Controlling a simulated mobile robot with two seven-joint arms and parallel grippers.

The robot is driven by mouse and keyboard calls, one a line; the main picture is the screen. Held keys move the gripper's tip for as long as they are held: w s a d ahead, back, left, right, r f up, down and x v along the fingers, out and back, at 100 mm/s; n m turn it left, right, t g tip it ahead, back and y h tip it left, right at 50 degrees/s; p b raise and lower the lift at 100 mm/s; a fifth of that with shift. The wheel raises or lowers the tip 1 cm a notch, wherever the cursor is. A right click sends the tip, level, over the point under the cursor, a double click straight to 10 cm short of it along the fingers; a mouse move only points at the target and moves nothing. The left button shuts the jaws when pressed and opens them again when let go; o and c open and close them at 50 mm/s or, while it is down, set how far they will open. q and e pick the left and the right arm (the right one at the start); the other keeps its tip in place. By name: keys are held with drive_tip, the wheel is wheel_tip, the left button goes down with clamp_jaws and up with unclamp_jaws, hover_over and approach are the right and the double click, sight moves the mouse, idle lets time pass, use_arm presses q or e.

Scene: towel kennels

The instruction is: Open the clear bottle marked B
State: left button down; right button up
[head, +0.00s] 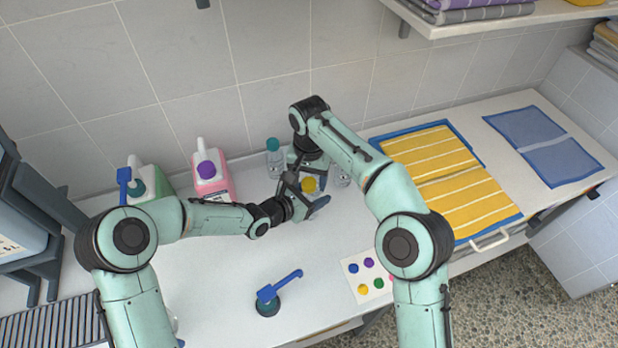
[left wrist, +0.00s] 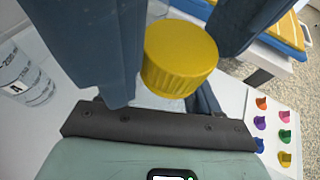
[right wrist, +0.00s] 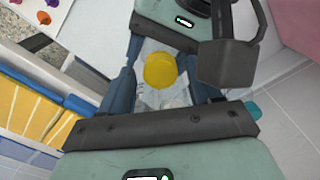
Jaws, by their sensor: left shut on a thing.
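A clear bottle (right wrist: 165,97) with a ribbed yellow cap (left wrist: 180,57) stands between my two grippers; the cap also shows in the head view (head: 309,185). No letter is visible on it. My left gripper (head: 312,196) is shut on its body below the cap, with a finger on each side. My right gripper (right wrist: 163,80) comes from behind and above. Its fingers stand apart either side of the bottle and cap, with gaps showing beside the cap. Another clear bottle, marked A (left wrist: 28,78), stands apart at the left of the left wrist view.
A teal-capped clear bottle (head: 274,158) and another clear bottle (head: 342,179) stand close by. Pink (head: 212,182) and green (head: 152,180) jugs are at back left. Yellow towels (head: 440,165) lie right.

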drive_tip(key=shift+r, duration=2.25)
drive_tip(key=shift+c, duration=0.4)
wheel_tip(320, 180, up, 2)
drive_tip(key=m, duration=0.4)
drive_tip(key=shift+r, duration=0.15)
drive_tip(key=m, duration=0.1)
drive_tip(key=r+m, duration=0.1)
drive_tip(key=shift+m, duration=0.3)
drive_tip(key=shift+f, duration=3.9)
drive_tip(key=shift+c, duration=0.2)
drive_tip(key=c, duration=1)
drive_tip(key=n, duration=0.6)
drive_tip(key=shift+n, duration=0.3)
drive_tip(key=shift+c, duration=0.2)
